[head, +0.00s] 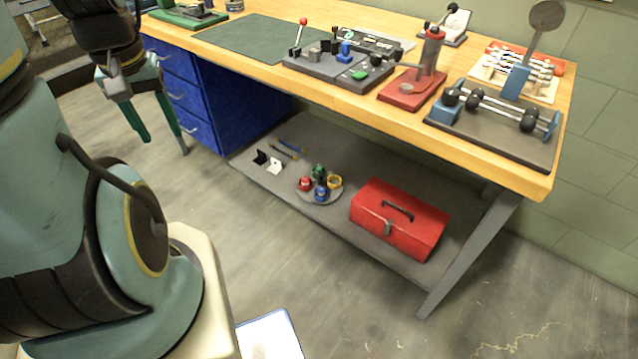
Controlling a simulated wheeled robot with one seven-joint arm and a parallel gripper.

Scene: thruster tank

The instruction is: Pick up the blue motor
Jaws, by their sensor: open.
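The blue motor (321,193) appears to be the small blue piece on a round grey tray (333,198) on the workbench's lower shelf. It sits at the tray's front, close to a red piece (305,184), a green piece (319,171) and a yellow ring-shaped piece (334,182). My gripper (166,146) is open and empty, pointing down in front of the blue drawers. It is well to the left of the tray and apart from it.
A red toolbox (402,222) stands right of the tray. Small black, white and blue parts (277,156) lie to its left. The wooden benchtop (375,95) overhangs the shelf and carries fixtures. A slanted grey leg (470,255) stands at right.

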